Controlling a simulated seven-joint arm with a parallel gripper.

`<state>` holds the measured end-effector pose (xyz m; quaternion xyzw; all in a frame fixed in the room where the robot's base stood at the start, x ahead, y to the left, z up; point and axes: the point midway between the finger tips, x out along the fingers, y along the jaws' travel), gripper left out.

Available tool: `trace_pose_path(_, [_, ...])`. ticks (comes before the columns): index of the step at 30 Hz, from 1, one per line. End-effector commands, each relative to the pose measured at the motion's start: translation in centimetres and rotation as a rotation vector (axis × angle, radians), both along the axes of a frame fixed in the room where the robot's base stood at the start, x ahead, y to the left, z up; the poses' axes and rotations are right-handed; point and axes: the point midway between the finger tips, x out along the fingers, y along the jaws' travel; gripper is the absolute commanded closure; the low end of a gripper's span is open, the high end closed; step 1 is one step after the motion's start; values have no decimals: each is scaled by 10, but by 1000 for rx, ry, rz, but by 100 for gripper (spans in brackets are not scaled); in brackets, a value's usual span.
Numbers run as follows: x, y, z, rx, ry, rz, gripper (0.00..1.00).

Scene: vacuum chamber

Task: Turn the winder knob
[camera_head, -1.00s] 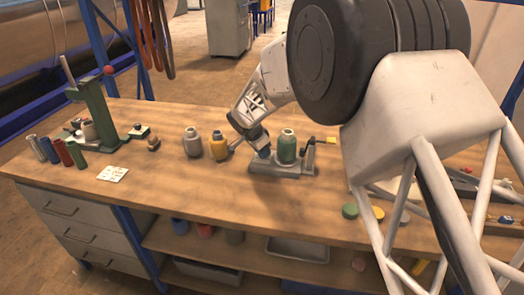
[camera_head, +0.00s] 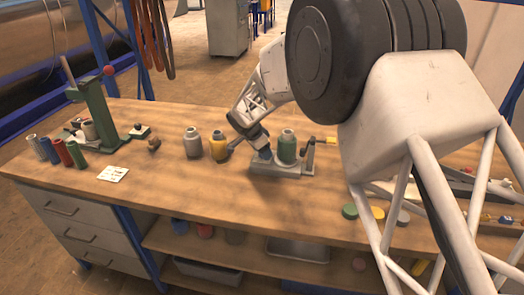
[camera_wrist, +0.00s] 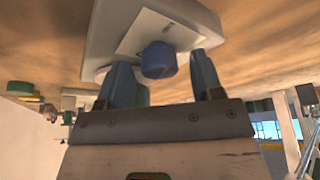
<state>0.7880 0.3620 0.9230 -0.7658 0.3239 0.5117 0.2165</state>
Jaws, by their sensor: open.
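In the wrist view the blue knob (camera_wrist: 158,60) sticks out from a pale plate on the winder's grey base (camera_wrist: 118,28). My gripper (camera_wrist: 163,80) is open, with one finger on each side of the knob. A gap shows on both sides; I cannot tell how deep the fingers reach along it.
A green press-like stand (camera_head: 98,112) and several coloured cylinders are farther left. Coloured discs (camera_head: 350,211) lie at the front right. The bench front centre is clear.

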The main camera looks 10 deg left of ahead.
Motion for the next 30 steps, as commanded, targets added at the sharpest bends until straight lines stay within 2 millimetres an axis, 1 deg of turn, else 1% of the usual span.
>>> trace_pose_path(4, [0, 1, 2, 1, -1, 0, 40])
trace_pose_path(8, [-2, 3, 9, 1, -2, 1, 40])
trace_pose_path(14, [-8, 8, 28, 0, 0, 0, 40])
trace_pose_path(21, [-16, 17, 57, 1, -1, 0, 40])
trace_pose_path(25, [-19, 20, 67, 0, 0, 1, 40])
trace_pose_path(30, [-21, 21, 72, 0, 0, 0, 40])
